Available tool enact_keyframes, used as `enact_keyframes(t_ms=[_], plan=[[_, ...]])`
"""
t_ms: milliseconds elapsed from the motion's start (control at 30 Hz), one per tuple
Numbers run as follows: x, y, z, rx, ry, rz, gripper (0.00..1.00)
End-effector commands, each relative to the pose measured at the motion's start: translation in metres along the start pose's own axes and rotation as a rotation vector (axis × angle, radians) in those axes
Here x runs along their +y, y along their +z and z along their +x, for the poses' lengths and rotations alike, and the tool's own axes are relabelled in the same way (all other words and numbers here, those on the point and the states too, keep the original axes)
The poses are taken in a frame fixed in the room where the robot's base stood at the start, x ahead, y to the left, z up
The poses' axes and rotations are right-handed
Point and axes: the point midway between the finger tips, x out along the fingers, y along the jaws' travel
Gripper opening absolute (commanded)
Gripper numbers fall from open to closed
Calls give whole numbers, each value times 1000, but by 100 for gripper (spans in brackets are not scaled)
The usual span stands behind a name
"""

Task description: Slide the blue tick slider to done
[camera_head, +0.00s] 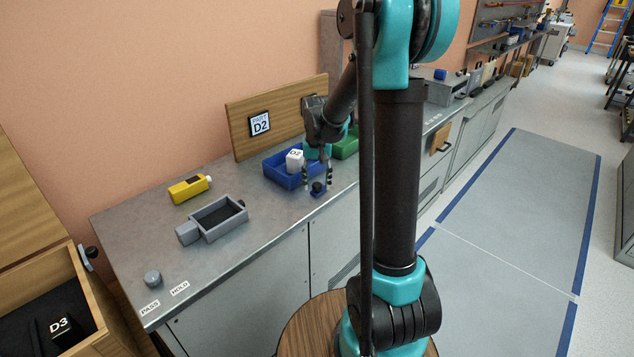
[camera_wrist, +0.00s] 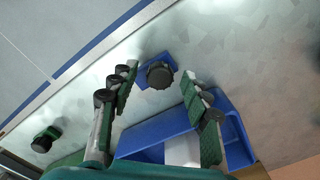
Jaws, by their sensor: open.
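The blue tick slider (camera_head: 318,190) is a small blue block with a dark round knob, on the grey bench top in front of the blue bin (camera_head: 274,177). In the wrist view its knob (camera_wrist: 159,75) shows between my fingertips, with blue base visible around it. My gripper (camera_head: 318,177) is open and points down over the slider. Its two fingers stand on either side of the knob, with gaps visible in the wrist view. I see no "done" marking; the slider's track is not clear.
A green bin (camera_head: 346,146) stands to the right. In the wrist view a green slider (camera_wrist: 46,138) is at left. A yellow bottle (camera_head: 189,188) and grey tray (camera_head: 217,218) are left; bench between is clear.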

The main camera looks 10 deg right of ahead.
Motion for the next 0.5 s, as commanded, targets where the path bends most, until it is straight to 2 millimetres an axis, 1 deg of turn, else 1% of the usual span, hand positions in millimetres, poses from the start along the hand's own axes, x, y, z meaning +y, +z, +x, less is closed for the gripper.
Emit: enact_keyframes(t_ms=[200,500], plan=[[0,0,0,0,0,0,47],[0,0,0,0,0,0,10]])
